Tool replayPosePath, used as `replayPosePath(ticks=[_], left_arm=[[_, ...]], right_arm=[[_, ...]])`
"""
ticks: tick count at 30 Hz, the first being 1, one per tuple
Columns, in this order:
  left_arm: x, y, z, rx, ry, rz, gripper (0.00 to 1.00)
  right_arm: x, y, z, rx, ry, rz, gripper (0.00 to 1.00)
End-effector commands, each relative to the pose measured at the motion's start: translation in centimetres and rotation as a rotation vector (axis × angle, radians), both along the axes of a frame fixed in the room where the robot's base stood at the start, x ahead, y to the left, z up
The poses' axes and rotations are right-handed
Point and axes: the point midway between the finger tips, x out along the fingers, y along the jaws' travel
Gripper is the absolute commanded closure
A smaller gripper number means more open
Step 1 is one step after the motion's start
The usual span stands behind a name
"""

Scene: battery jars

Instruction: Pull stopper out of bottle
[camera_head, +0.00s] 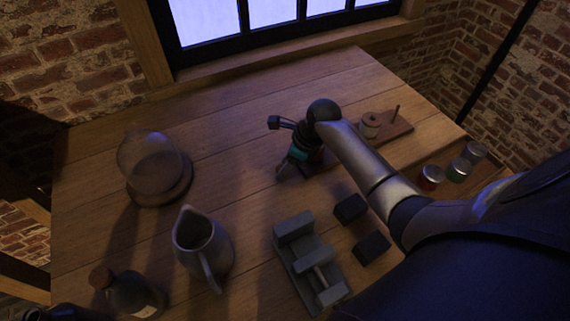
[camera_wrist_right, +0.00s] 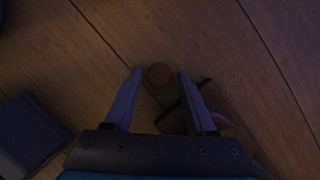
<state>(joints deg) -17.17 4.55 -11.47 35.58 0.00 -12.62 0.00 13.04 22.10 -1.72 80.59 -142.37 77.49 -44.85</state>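A dark round bottle (camera_head: 138,294) with a pale label lies or leans at the front left in the head view. Its brown stopper (camera_head: 100,277) shows at its upper left. My right gripper (camera_head: 287,168) is far from it, low over the middle of the table and pointing down. In the right wrist view its two fingers (camera_wrist_right: 159,74) are apart. A small round brown thing (camera_wrist_right: 159,75) shows between the fingertips; I cannot tell what it is or whether they touch it. A dark shape, possibly my left gripper (camera_head: 58,313), is cut off at the bottom left edge.
A grey pitcher (camera_head: 203,247) stands right of the bottle. A glass dome on a round base (camera_head: 160,190) stands behind. A grey vise-like fixture (camera_head: 300,255) and dark blocks (camera_head: 350,208) are front centre. A pegged board (camera_head: 396,129) and jars (camera_head: 458,169) are right.

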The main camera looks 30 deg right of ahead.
Motion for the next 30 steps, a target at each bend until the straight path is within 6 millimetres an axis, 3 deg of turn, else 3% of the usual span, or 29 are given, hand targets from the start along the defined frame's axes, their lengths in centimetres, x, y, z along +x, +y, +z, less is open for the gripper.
replayPosePath(ticks=[13,24,30], left_arm=[[0.0,0.0,0.5,0.000,0.000,0.000,0.00],[0.0,0.0,2.5,0.000,0.001,0.000,0.00],[-0.1,0.0,2.9,0.000,0.001,0.000,0.00]], right_arm=[[-0.1,-0.2,0.8,-0.002,0.000,0.001,0.35],[-2.2,-2.0,7.6,-0.005,-0.002,0.003,0.35],[-3.1,-2.8,10.4,-0.003,-0.001,0.001,0.35]])
